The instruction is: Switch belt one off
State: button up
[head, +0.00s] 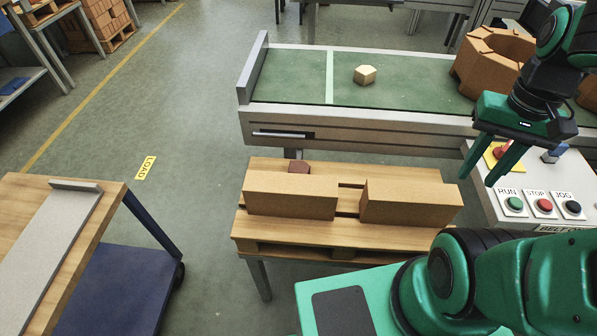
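The control box (486,201) stands at the right beside the conveyor. Its top carries a green RUN button (515,203), a red STOP button (545,204) and a black JOG button (573,207). A label below begins "BELT" and is partly hidden by my arm. A red knob on a yellow plate (489,157) sits farther back, partly behind my gripper's fingers. A blue part (553,155) is at the back right of the box. My gripper (479,181) is open and empty, fingers pointing down, over the box's left side. The conveyor belt (290,78) is green.
A pale block (364,75) and a large brown ring-shaped piece (485,78) lie on the belt. A pallet stand (350,233) with brown bricks (290,197) stands in front of the conveyor. A wooden-topped cart (105,200) is at left. Floor between cart and conveyor is clear.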

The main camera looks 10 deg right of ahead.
aim_at(498, 151)
jog(key=z, duration=1.25)
